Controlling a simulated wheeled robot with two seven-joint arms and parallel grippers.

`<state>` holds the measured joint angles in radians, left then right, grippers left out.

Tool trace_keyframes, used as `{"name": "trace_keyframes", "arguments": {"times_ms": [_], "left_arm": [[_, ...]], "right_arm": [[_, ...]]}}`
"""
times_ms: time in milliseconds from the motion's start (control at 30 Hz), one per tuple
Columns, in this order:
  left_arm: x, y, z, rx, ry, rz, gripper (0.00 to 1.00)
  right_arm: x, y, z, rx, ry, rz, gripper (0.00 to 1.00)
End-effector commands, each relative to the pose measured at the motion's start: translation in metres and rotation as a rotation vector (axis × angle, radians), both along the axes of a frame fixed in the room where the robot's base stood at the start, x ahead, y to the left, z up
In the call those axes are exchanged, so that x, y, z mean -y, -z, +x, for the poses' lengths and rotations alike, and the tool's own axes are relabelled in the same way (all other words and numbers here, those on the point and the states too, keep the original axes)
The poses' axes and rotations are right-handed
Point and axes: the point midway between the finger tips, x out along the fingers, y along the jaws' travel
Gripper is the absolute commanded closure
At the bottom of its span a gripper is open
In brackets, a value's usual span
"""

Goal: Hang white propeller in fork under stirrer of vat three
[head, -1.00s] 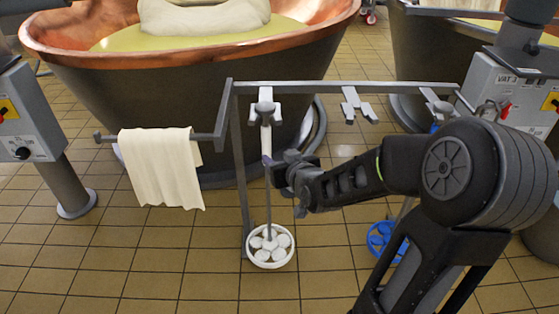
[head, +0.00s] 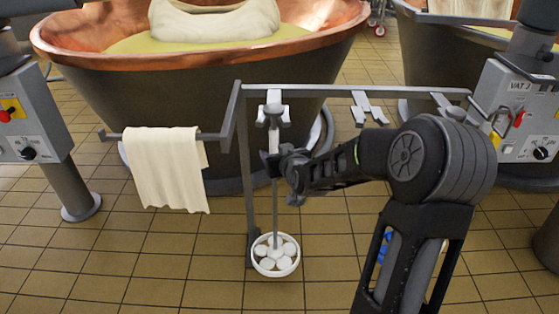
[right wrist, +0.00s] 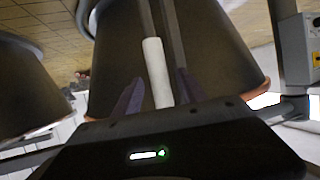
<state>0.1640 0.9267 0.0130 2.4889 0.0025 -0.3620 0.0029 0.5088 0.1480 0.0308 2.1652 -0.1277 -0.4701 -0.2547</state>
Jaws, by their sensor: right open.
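The white propeller (head: 276,255) hangs upright from a fork (head: 273,112) at the left of the grey rack. It has a thin grey shaft with a white sleeve near its top and a round white head below. My right gripper (head: 274,160) is at the sleeve. In the right wrist view the white sleeve (right wrist: 157,72) stands between the two spread fingers (right wrist: 158,95), with gaps beside it. Vat three's control box (head: 518,105), labelled VAT 3, is at the right. The fork under its stirrer is not visible. My left gripper is out of view.
A large copper vat (head: 200,100) stands behind the rack (head: 330,88). A cream cloth (head: 167,168) hangs on the rack's left arm. A blue propeller (head: 384,247) is mostly hidden behind my right arm. The tiled floor in front is clear.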

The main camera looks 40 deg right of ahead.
Motion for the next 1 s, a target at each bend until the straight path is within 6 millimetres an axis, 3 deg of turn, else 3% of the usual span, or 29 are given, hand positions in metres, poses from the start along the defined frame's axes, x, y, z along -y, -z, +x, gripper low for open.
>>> {"name": "trace_keyframes", "arguments": {"times_ms": [200,533,1000], "left_arm": [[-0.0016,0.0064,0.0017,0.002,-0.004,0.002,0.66],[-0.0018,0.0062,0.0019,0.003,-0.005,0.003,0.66],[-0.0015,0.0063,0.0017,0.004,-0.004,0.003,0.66]], "right_arm": [[0.003,0.0057,0.0114,-0.001,-0.001,0.001,0.51],[0.0038,0.0055,0.0129,-0.001,0.0,0.0,0.51],[0.0037,0.0056,0.0126,-0.001,0.0,0.0,0.89]]}}
